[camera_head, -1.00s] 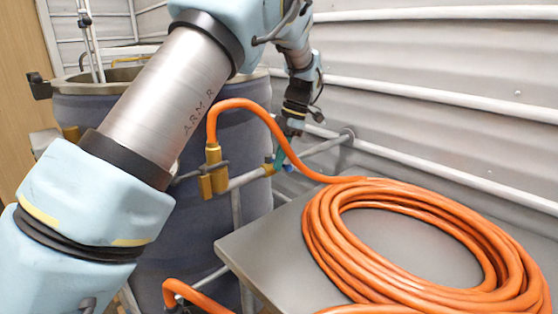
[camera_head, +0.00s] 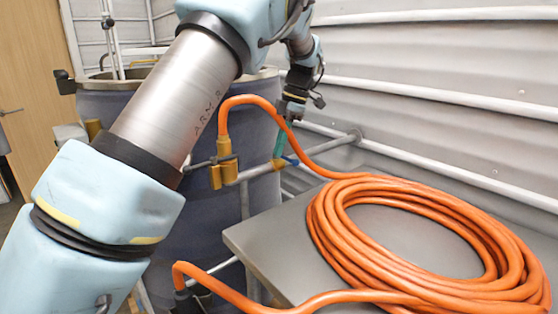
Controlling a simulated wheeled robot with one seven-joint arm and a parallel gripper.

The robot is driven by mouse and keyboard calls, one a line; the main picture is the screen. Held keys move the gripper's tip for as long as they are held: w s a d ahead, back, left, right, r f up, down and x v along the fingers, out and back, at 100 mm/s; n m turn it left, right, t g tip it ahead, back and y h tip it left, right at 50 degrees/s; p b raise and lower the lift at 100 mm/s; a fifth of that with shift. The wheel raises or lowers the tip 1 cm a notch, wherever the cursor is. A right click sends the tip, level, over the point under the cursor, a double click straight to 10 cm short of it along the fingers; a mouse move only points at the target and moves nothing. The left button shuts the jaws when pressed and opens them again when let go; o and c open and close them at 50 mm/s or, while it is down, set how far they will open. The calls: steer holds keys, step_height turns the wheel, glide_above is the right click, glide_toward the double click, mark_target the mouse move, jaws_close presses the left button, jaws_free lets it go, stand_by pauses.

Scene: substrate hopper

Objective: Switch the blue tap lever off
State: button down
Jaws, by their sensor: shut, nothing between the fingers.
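The blue tap lever (camera_head: 291,160) is a small blue piece on the grey pipe behind the table, beside a brass fitting (camera_head: 276,166). Only part of it shows, close to the orange hose. My gripper (camera_head: 278,156) has teal fingers that point down and are shut with nothing between them. Its tips are just left of the lever, at the pipe. I cannot tell whether they touch the lever.
A grey table (camera_head: 262,244) carries a large coil of orange hose (camera_head: 330,225). A brass valve (camera_head: 224,172) joins the hose at the pipe. A big blue-grey hopper (camera_head: 205,235) stands behind my arm. A ribbed wall (camera_head: 440,70) closes the right side.

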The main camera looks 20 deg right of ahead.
steer(key=shift+w+b+v, duration=0.15)
steer(key=shift+b+v, duration=0.05)
steer(key=shift+v, duration=1.2)
steer(key=shift+w+b+v, duration=0.2)
steer(key=shift+v, duration=1.15)
steer(key=shift+s, duration=0.1)
